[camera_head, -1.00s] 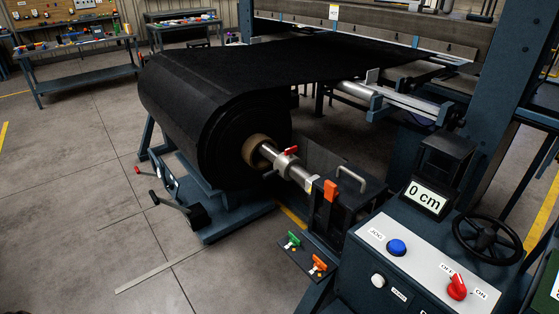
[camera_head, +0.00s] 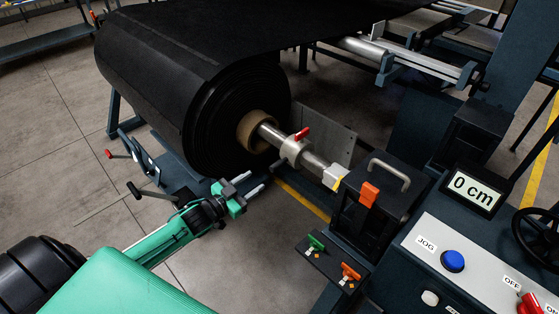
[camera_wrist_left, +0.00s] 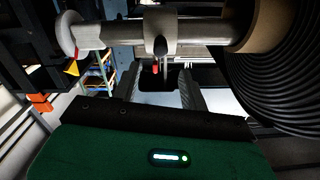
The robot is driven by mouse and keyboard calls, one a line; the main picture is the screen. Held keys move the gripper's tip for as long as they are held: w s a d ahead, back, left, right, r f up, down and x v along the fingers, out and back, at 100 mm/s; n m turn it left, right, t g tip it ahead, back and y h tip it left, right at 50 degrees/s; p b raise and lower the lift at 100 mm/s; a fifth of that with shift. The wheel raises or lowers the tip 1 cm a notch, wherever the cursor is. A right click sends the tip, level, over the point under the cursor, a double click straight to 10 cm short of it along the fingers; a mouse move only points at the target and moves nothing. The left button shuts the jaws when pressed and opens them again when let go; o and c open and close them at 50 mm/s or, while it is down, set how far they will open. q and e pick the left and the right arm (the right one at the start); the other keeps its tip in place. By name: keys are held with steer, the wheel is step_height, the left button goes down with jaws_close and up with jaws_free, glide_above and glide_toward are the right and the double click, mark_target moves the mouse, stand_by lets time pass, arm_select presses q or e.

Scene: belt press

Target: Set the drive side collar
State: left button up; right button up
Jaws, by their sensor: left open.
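The drive side collar (camera_head: 294,151) is a pale metal ring with a red lever (camera_head: 302,134). It sits around the steel shaft (camera_head: 316,166), between the roll's brown core (camera_head: 258,131) and the drive box. My left gripper (camera_head: 250,184) is open and empty, its fingers pointing toward the shaft from the lower left, short of the collar. In the left wrist view the collar (camera_wrist_left: 160,34) is on the shaft (camera_wrist_left: 103,35) beyond the open fingers, with its lever's red tip (camera_wrist_left: 155,69) between them. My right gripper is not in view.
The black belt roll (camera_head: 205,95) is behind my gripper. The drive box (camera_head: 378,207) with an orange latch (camera_head: 369,193) stands right of the shaft. The display (camera_head: 473,190) reads 0 cm.

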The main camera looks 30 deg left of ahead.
mark_target(286, 159)
arm_select(q)
steer(key=x, duration=0.4)
steer(key=shift+w, duration=0.1)
steer(key=p+x, duration=0.1)
steer(key=x, duration=0.6)
steer(key=shift+w+d, duration=0.15)
steer(key=shift+w, duration=0.35)
jaws_close()
steer(key=shift+f, duration=0.1)
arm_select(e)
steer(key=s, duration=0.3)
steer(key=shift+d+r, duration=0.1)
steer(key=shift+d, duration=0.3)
